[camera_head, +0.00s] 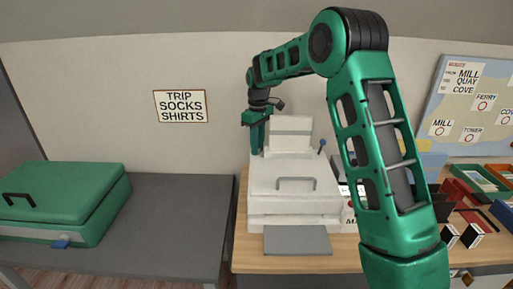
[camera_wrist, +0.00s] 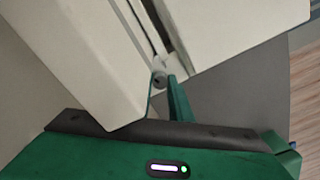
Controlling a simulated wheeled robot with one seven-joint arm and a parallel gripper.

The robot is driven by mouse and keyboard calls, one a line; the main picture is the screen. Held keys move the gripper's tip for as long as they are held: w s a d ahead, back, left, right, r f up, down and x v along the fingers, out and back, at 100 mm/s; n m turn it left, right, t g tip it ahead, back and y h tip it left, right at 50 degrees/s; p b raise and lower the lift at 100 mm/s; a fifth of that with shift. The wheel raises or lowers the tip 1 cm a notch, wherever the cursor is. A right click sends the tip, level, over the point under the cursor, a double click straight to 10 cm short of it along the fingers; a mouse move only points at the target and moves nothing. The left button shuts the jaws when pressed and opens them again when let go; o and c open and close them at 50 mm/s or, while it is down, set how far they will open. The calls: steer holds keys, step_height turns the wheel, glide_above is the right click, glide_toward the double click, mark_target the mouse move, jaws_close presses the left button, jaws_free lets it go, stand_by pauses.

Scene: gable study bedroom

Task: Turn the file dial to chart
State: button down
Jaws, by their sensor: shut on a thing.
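A white stepped machine (camera_head: 295,184) with a grey front handle stands on the wooden desk. My gripper (camera_head: 257,148) points down at its back left side, beside the upper block. In the wrist view, one green finger (camera_wrist: 178,103) reaches a small grey round part (camera_wrist: 159,78) where the white panels meet, and my gripper is shut on it. The other finger is hidden. I cannot tell whether this part is the file dial. No dial markings show. Lettering at the machine's lower right is mostly hidden by my arm.
A grey pad (camera_head: 297,240) lies in front. A green case (camera_head: 62,203) sits on the grey table at left. Trays (camera_head: 480,178) and small boxes crowd the right. The grey table's middle (camera_head: 170,220) is clear.

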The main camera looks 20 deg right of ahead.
steer(key=shift+w+r+m, duration=0.2)
steer(key=shift+m, duration=0.2)
steer(key=c, duration=1.9)
jaws_free()
steer(key=shift+f, duration=0.1)
steer(key=shift+s, duration=0.1)
